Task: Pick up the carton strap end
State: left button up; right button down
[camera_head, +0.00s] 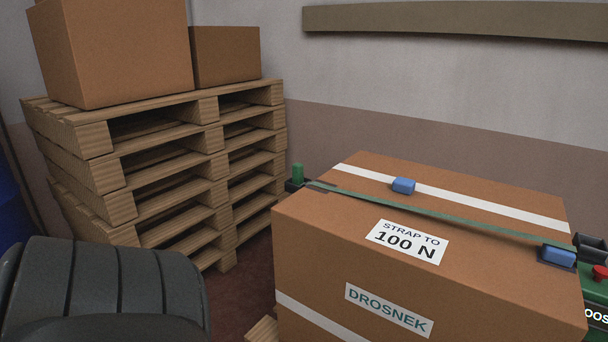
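A large brown carton (310,240) stands at the right, with a "STRAP TO 100 N" label (406,241) on top and a "DROSNEK" label (389,309) on its side. A dark green strap (440,213) lies across its top from the far left edge to the right edge. Near the strap's left end is a small green upright piece (297,173) on a dark base. At its right end are a blue block (559,256) and a partly cut-off green device with a red knob (601,271). I cannot tell which end is loose. Neither gripper shows.
Stacked wooden pallets (165,165) at the left carry two cartons, a big one (115,50) and a smaller one (226,55). Another blue block (403,185) sits on the carton's white band. A wall with a beige rail (450,22) closes the back. A blue object (12,205) is at the left edge.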

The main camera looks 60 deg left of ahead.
aim_at(298, 168)
jog(key=k+j+z, duration=0.1)
jog(key=j, duration=0.25)
jog(key=k+j+z, duration=0.1)
jog(key=j, duration=0.3)
jog(key=k+j+z, duration=0.1)
jog(key=j, duration=0.25)
jog(key=k+j, duration=0.2)
jog(key=j, duration=0.25)
jog(key=k+j, duration=0.2)
jog(key=j, duration=0.2)
jog(key=k+j, duration=0.2)
jog(key=j, duration=0.25)
jog(key=k+j+z, duration=0.1)
jog(key=j, duration=0.3)
jog(key=k+j, duration=0.35)
